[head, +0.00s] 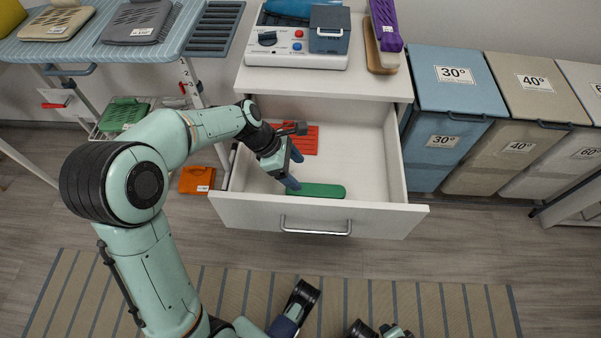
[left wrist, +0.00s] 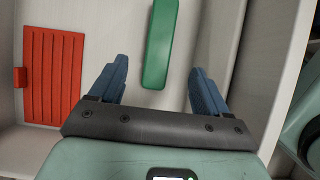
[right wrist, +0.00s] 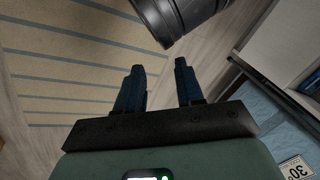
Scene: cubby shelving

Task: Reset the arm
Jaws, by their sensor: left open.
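My left gripper (head: 292,170) reaches down into an open white drawer (head: 270,213). Its two blue fingers are apart, and the left wrist view shows the left gripper (left wrist: 158,68) empty. A long green object with rounded ends (head: 318,190) lies on the drawer floor, close to the fingertips. In the left wrist view the green object (left wrist: 160,40) lies beyond the gap between the fingers, not gripped. A ribbed red flat piece (left wrist: 55,75) lies at the left of the drawer. My right gripper (right wrist: 158,75) is open and empty above the floor.
A worktop above the drawer holds a control box (head: 300,50) and a purple item (head: 386,25). Lidded bins (head: 455,80) stand to the right. An ironing-board-like table (head: 95,55) is at the upper left. A striped rug (head: 420,300) covers the front floor.

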